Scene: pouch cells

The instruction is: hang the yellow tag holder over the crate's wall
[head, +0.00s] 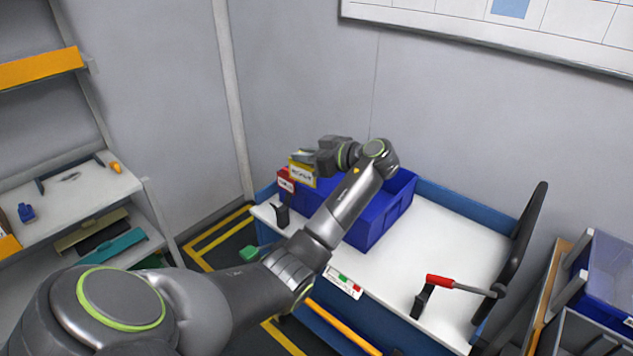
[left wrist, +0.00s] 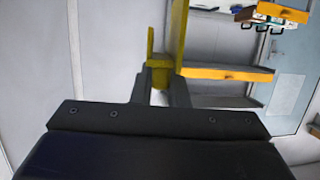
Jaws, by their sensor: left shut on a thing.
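The yellow tag holder (head: 302,173) has a pale label with dark writing and is at the left end of the blue crate (head: 374,227). My left gripper (head: 308,156) reaches over the crate and is shut on the holder's top. In the left wrist view the yellow holder (left wrist: 160,76) sits between the two fingers (left wrist: 160,88), with two yellow parts standing out beyond them. I cannot tell whether the holder touches the crate's wall or straddles it. My left forearm hides part of the crate. My right gripper is not in view.
A red tag holder (head: 285,181) is at the crate's left end, beside the yellow one. The crate stands on a white-topped cart (head: 455,262). A red-handled tool (head: 440,281) rests at the cart's right. Shelves (head: 75,189) stand at left; the wall is behind.

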